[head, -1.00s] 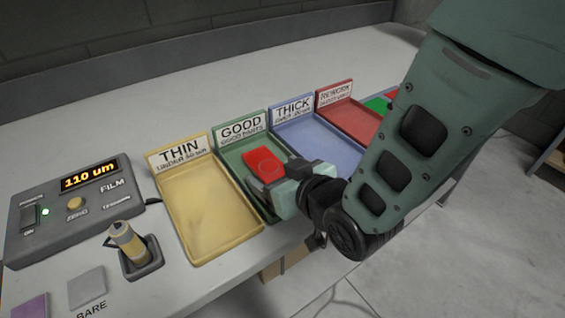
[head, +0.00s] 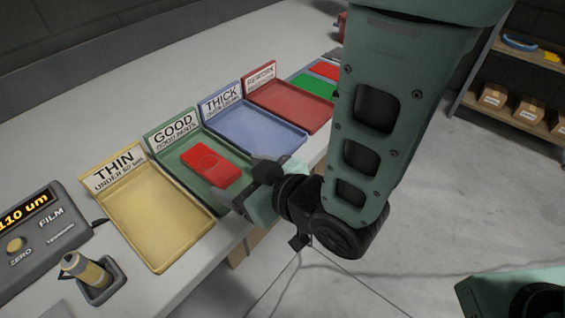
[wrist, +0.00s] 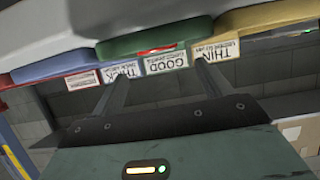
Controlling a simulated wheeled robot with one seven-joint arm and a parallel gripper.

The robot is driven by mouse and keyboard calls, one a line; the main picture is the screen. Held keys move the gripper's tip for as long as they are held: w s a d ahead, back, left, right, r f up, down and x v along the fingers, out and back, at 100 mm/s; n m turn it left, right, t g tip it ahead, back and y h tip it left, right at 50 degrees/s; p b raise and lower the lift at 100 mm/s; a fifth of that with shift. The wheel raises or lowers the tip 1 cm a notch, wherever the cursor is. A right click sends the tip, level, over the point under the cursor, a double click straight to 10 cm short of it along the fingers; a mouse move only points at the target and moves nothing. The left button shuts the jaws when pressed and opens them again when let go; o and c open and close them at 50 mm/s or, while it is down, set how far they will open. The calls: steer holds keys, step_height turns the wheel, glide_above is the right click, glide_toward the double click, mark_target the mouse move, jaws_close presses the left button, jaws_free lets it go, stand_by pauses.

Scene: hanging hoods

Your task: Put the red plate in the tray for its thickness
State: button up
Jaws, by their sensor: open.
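The red plate (head: 209,167) lies in the green GOOD tray (head: 172,158). The plate also shows as a thin red strip over the tray edge in the wrist view (wrist: 157,50). My gripper (head: 262,190) is open and empty, just in front of the GOOD tray and apart from the plate. In the wrist view its two fingers (wrist: 162,88) stand spread below the tray fronts. The gauge (head: 40,225) reads 110 um, its left part cut off in the head view.
The yellow THIN tray (head: 155,225) and the blue THICK tray (head: 262,135) flank the GOOD tray, both empty. A red tray (head: 290,108) is beyond. A probe (head: 85,270) stands in its holder. Open floor lies right, with a shelf of boxes (head: 525,85).

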steer(key=shift+s+d+r+p, duration=0.25)
steer(key=shift+d+r+p, duration=0.05)
steer(key=shift+r+p, duration=0.25)
steer(key=p, duration=0.4)
steer(key=shift+s+d+r+p, duration=0.15)
steer(key=shift+s+d+p, duration=0.1)
steer(key=shift+d+p, duration=0.1)
steer(key=p+v, duration=0.2)
steer(key=p, duration=0.4)
steer(key=p+v, duration=0.2)
steer(key=p, duration=0.1)
steer(key=p+v, duration=0.2)
steer(key=v, duration=0.1)
steer(key=shift+s+d+p, duration=0.2)
steer(key=shift+s+p, duration=0.05)
steer(key=shift+p, duration=0.15)
